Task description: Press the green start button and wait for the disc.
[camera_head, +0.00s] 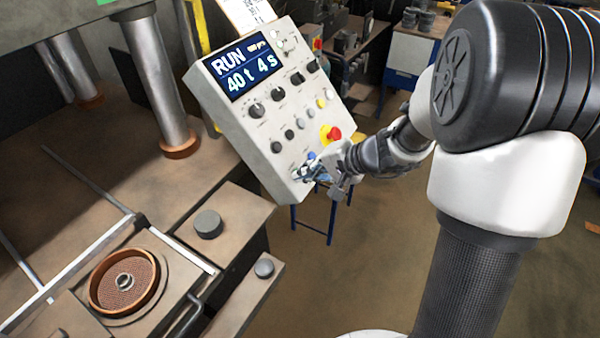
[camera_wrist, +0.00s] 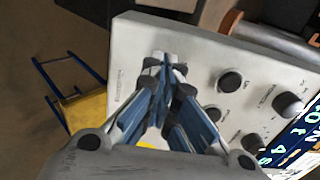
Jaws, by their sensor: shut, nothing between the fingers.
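The grey control panel (camera_head: 245,125) stands tilted in the middle of the head view. Its display (camera_head: 243,68) reads "RUN" and "40 t 4 s". My gripper (camera_head: 304,172) is shut and empty, with its blue fingertips at the panel's lower end. In the wrist view the closed fingertips (camera_wrist: 163,64) are against or just in front of the panel face (camera_wrist: 200,45); I cannot tell if they touch. No green button shows; the fingers cover that spot of the panel. A round disc with mesh (camera_head: 124,281) lies in an orange-rimmed mould at the lower left.
The panel carries black knobs (camera_head: 257,110) and a red emergency stop (camera_head: 333,133) on yellow, just above my gripper. The press with its steel columns (camera_head: 155,80) stands left. A blue-legged stool (camera_head: 332,222) is behind the panel. Open floor lies below right.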

